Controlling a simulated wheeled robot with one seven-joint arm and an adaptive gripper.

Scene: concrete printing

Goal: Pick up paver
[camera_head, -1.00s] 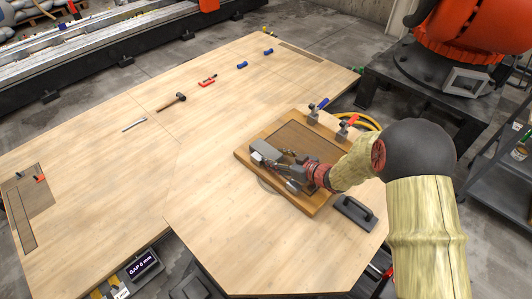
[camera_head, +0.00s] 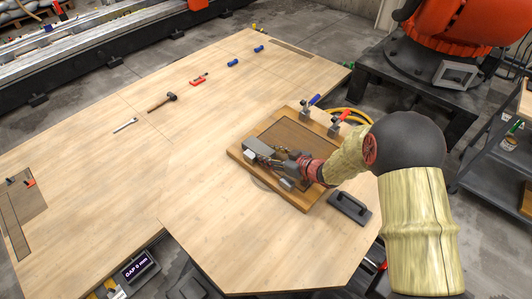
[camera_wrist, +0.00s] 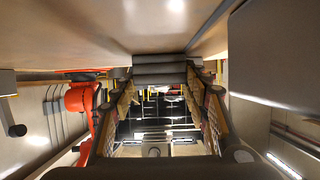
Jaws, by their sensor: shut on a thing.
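The paver (camera_head: 258,143) is a grey block at the left part of the wooden board in the head view. My gripper (camera_head: 264,154) reaches in from the right and is shut on it. In the wrist view the paver shows as a grey ribbed block (camera_wrist: 160,70) between the two fingertips. The head view does not clearly show whether the paver is clear of the board (camera_head: 302,201) or touching it.
The board lies on a large wooden table (camera_head: 215,215). Clamps with blue and red handles (camera_head: 309,104) stand at its far edge. A black-handled float (camera_head: 349,208) lies to its right. A hammer (camera_head: 163,100) lies farther left. An orange robot (camera_head: 460,35) stands behind.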

